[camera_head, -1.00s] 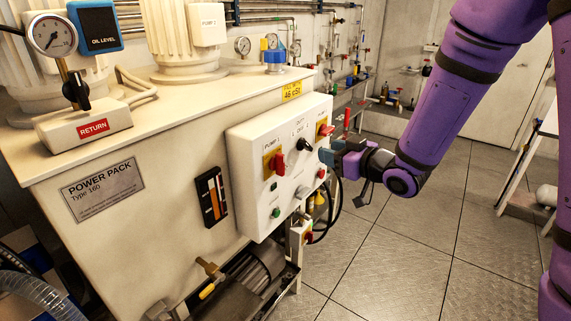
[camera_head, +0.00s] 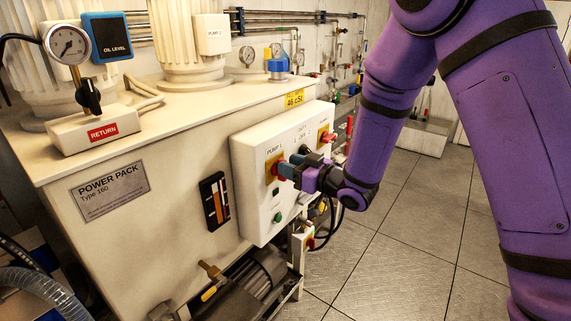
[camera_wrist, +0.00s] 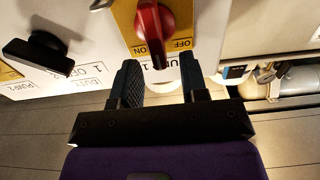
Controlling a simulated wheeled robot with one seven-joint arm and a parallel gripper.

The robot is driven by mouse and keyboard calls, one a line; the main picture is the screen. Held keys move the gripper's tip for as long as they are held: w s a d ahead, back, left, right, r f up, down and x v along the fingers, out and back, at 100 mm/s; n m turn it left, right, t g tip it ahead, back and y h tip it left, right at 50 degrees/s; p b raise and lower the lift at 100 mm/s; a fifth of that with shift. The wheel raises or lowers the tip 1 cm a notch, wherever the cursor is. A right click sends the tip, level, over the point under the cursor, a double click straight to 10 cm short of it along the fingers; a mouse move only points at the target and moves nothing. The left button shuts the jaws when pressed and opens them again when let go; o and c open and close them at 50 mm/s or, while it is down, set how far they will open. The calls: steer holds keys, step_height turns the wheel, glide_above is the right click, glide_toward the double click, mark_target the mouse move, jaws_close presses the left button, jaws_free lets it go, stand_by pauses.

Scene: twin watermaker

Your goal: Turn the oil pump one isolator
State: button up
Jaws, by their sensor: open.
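The pump 1 isolator is a red rotary handle on a yellow plate (camera_head: 269,168), on the left of the white control box (camera_head: 256,205). In the wrist view the red handle (camera_wrist: 152,28) stands just beyond my fingertips, its lower end centred between them. "OFF" shows on its plate. My gripper (camera_wrist: 160,75) is open, with a dark finger on each side and nothing between them. In the head view my gripper (camera_head: 283,170) is at the isolator and hides part of it. I cannot tell whether the fingers touch the handle.
A black duty selector knob (camera_wrist: 38,57) is left of the isolator in the wrist view. The pump 2 isolator (camera_head: 327,137) is at the box's upper right. A green button (camera_head: 278,217) sits below. Hoses (camera_head: 330,225) hang beside the box. The floor at right is open.

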steer(key=shift+x, duration=0.95)
jaws_close()
